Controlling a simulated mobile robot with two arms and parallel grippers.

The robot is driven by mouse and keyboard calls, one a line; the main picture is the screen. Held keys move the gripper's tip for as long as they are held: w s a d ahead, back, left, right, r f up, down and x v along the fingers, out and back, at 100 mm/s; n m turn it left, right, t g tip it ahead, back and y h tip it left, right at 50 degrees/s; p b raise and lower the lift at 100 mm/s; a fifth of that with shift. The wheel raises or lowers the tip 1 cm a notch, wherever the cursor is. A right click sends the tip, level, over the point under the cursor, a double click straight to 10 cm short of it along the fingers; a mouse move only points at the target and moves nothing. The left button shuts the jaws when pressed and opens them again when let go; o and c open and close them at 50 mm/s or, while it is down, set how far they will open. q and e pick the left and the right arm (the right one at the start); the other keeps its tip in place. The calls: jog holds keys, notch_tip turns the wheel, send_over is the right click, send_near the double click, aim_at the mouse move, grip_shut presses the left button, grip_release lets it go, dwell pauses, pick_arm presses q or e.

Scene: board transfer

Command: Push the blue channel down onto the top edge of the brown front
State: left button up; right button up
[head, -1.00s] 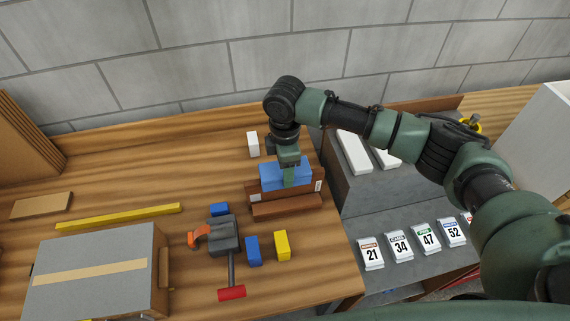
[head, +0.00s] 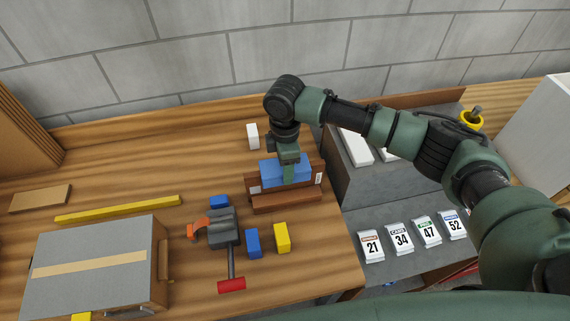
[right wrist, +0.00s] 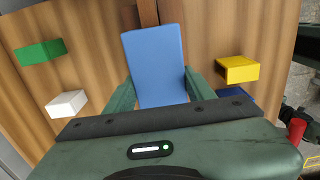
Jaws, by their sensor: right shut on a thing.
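The blue channel (head: 284,173) is near the right end of the wooden table in the head view. My right gripper (head: 289,160) points down over it and is shut on it. In the right wrist view the channel (right wrist: 154,65) lies between the two green fingers (right wrist: 160,92). The brown front (head: 290,198) is right at and below the channel, with white labels at its sides. The gripper and channel hide the contact with its top edge, so I cannot tell whether the channel is fully seated. My left gripper is not in view.
A mallet (head: 231,285), a blue block (head: 253,243) and a yellow block (head: 282,238) lie in front. A white block (head: 252,136) stands behind. A grey-topped box (head: 95,265) is at left, a yellow bar (head: 118,209) behind it. Numbered cards (head: 400,241) lie on the lower grey surface at right.

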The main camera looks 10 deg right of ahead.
jog(key=shift+f, duration=0.15)
dwell(0.3)
jog(key=o, duration=1.4)
notch_tip(320, 180, up, 6)
jog(key=shift+r+b, duration=0.2)
jog(key=shift+b, duration=0.8)
jog(key=shift+r, duration=0.7)
